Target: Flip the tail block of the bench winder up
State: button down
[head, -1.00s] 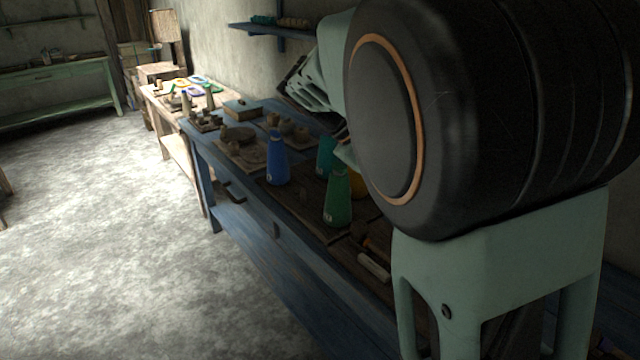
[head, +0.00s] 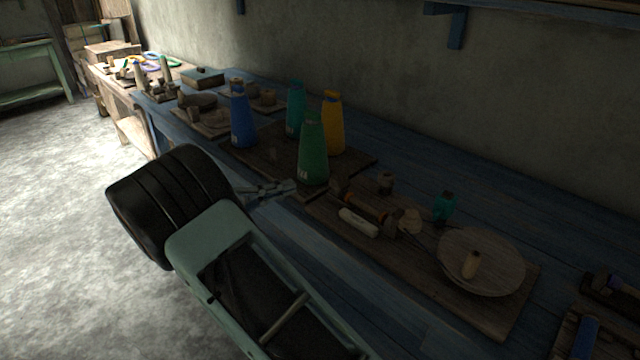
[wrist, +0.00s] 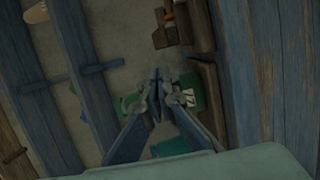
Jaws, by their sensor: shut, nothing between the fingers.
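The bench winder stands on a wooden board (head: 420,262) on the blue bench. It has a round wheel (head: 482,250) with a peg handle, and an orange-wound spindle (head: 364,207). The small dark block at the spindle's left end looks like the tail block (head: 338,187); its exact pose is too dark to tell. In the wrist view a wooden block (wrist: 172,30) with an orange part shows at the top, apart from the fingers. My gripper (head: 288,188) is shut and empty, just left of the board's near-left end, beside the green cone (head: 312,150). It also shows in the wrist view (wrist: 157,80).
Blue (head: 242,118), teal (head: 295,108) and yellow (head: 333,122) cones stand close behind the gripper on a dark board. A white handle (head: 358,223) lies in front of the spindle. A teal spool (head: 444,207) stands near the wheel. The wall (head: 400,70) bounds the back.

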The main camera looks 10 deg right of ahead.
aim_at(332, 183)
jog(key=shift+w+a+f, duration=0.1)
jog(key=shift+a+f, duration=0.1)
jog(key=shift+f, duration=0.05)
jog(key=b+x, duration=0.1)
jog(key=x, duration=0.9)
jog(key=shift+w+b, duration=0.1)
jog(key=shift+b, duration=0.25)
jog(key=shift+s+d, duration=0.4)
jog(key=shift+s, duration=0.2)
jog(key=shift+s+d, duration=0.35)
jog(key=shift+s, duration=0.2)
jog(key=shift+s+d, duration=0.1)
jog(key=shift+s, duration=0.05)
